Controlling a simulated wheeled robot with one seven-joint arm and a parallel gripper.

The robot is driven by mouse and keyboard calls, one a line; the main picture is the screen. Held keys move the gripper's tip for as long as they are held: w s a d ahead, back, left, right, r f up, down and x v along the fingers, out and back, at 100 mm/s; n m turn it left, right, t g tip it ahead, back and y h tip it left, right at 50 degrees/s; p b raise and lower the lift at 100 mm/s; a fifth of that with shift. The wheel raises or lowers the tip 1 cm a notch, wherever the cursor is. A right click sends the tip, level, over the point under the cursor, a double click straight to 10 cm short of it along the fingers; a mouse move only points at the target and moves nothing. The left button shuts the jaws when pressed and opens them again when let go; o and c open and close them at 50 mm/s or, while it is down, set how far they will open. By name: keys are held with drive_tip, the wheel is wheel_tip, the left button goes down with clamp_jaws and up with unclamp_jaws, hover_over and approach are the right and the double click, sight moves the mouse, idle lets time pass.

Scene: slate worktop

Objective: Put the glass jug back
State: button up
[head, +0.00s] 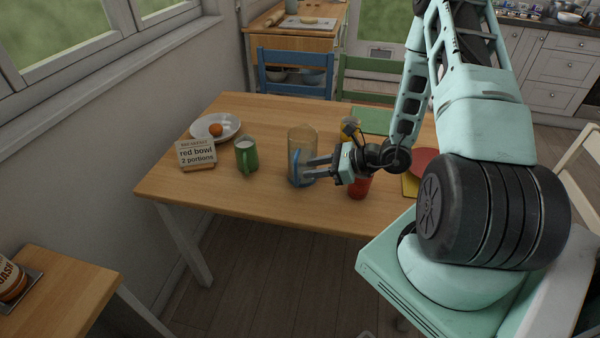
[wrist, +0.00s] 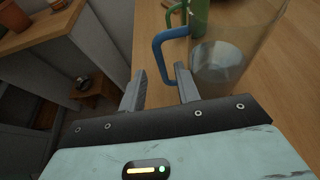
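The glass jug (head: 303,139) stands upright on the wooden table. It is clear, with a blue handle (head: 296,166) on the side toward me. My gripper (head: 306,168) is level with the handle in the head view. In the wrist view the jug (wrist: 232,60) is at the upper right, its rim cut off by the frame. The fingers of my gripper (wrist: 160,82) are apart, with nothing clamped between them. The blue handle (wrist: 158,50) shows just beyond the gap between the fingertips; I cannot tell whether a finger touches it.
A red cup (head: 359,187) and a yellow cup (head: 350,128) are close to my gripper. The front-left tabletop is clear.

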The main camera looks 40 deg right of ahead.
drive_tip(key=v, duration=0.6)
drive_tip(key=s+a+r+n+g+y, duration=0.2)
drive_tip(key=a+r+n+g, duration=0.25)
drive_tip(key=a+n, duration=0.4)
drive_tip(key=s+a+r+n+g+y, duration=0.1)
drive_tip(key=a+r+n+g, duration=0.4)
drive_tip(key=a, duration=0.6)
drive_tip(key=s+a+r+n+h, duration=0.3)
drive_tip(key=s+a+n+h, duration=0.2)
drive_tip(key=n, duration=0.6)
drive_tip(key=s+a+r+n+g+h, duration=0.1)
drive_tip(key=s+a+r+n+h, duration=0.2)
drive_tip(key=n, duration=0.8)
drive_tip(key=s+a+h, duration=0.2)
drive_tip(key=s+a, duration=0.2)
drive_tip(key=s, duration=0.1)
drive_tip(key=shift+a+h+b, duration=0.2)
drive_tip(key=shift+h+b, duration=0.1)
drive_tip(key=shift+b, duration=0.1)
drive_tip(key=shift+s+d+r, duration=0.1)
drive_tip(key=shift+d+r, duration=0.05)
